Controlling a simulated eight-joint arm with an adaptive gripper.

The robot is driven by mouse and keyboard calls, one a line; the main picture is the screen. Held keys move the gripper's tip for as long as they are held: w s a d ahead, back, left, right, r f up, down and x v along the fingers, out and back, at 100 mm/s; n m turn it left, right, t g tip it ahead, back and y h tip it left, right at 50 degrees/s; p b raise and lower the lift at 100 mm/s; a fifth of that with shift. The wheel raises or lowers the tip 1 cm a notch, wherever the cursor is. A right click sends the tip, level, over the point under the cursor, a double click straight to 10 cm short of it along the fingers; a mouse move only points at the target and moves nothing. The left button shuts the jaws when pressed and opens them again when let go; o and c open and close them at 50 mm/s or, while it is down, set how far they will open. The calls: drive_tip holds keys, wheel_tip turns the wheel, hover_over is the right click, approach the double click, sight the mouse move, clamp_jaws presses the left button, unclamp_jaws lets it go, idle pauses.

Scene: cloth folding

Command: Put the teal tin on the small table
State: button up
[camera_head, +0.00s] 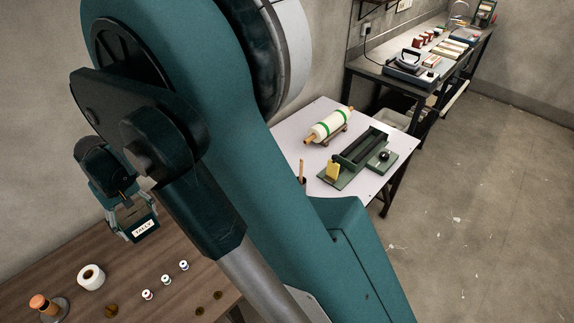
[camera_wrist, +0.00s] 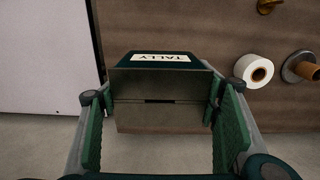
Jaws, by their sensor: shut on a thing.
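The teal tin (camera_head: 141,229) is a dark box with a white label reading TALLY. My gripper (camera_head: 127,208) is shut on it at the left of the head view. In the wrist view the tin (camera_wrist: 150,84) sits between the two green-padded fingers (camera_wrist: 162,98), label at the top and a grey-brown face towards the camera. The tin is held above the edge of a brown wooden table (camera_head: 60,270). A white-topped table (camera_head: 315,180) stands right of my arm, partly hidden by it. I cannot tell which of these is the small table.
The brown table holds a white tape roll (camera_head: 91,277), a spool with an orange-brown top (camera_head: 42,302), and several small white and brown pieces. The white top bears a roller (camera_head: 331,124) and a green device (camera_head: 358,158). A dark workbench (camera_head: 395,75) stands behind.

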drive_tip(key=w+d+f+b, duration=0.2)
drive_tip(key=w+d, duration=0.6)
drive_tip(key=w, duration=0.4)
drive_tip(key=w+d+f+b, duration=0.2)
drive_tip(key=w+d, duration=0.6)
drive_tip(key=w, duration=0.4)
drive_tip(key=w+d+f+b, duration=0.1)
drive_tip(key=w+d, duration=0.6)
drive_tip(key=d, duration=0.3)
drive_tip(key=w+d+f+b, duration=0.1)
drive_tip(key=w+d+f, duration=0.1)
drive_tip(key=w+d, duration=0.5)
drive_tip(key=d, duration=0.3)
drive_tip(key=shift+w+f, duration=0.15)
drive_tip(key=shift+w, duration=0.2)
drive_tip(key=shift+f+b, duration=0.7)
drive_tip(key=shift+f, duration=2.4)
drive_tip(key=shift+f, duration=0.1)
drive_tip(key=shift+f+b, duration=0.4)
drive_tip(key=shift+f, duration=1.4)
drive_tip(key=shift+f, duration=0.2)
